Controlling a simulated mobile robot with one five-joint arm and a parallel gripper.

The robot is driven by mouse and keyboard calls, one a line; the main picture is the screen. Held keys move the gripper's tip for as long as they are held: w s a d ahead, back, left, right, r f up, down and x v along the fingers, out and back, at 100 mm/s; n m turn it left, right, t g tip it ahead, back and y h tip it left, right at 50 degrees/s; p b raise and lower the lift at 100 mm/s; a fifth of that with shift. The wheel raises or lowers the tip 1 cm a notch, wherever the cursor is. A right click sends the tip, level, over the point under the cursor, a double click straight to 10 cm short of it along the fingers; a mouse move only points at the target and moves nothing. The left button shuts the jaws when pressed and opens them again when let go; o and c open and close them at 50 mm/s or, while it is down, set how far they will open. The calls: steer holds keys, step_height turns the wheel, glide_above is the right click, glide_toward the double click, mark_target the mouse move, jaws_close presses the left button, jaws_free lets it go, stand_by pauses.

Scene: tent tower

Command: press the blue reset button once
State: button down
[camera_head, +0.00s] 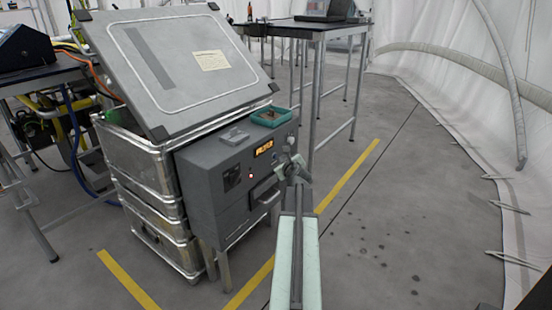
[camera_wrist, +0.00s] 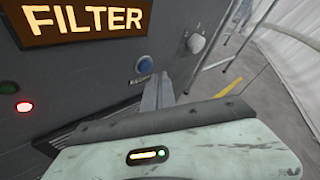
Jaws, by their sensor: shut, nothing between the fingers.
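Whether the tips touch the panel I cannot tell. In the head view my gripper (camera_head: 290,163) is in front of the right part of the grey control box (camera_head: 215,180).
An orange FILTER display (camera_wrist: 88,20), a lit red lamp (camera_wrist: 24,106) and a pale knob (camera_wrist: 196,43) share the panel. A teal tray (camera_head: 270,117) sits on the box. A large tilted lid (camera_head: 190,85) stands behind. The floor (camera_head: 400,200) on the right is open.

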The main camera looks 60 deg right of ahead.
steer(key=shift+w, duration=0.4)
steer(key=shift+w, duration=0.45)
stand_by(0.5)
stand_by(0.3)
steer(key=shift+s, duration=0.85)
steer(key=s, duration=0.5)
stand_by(0.8)
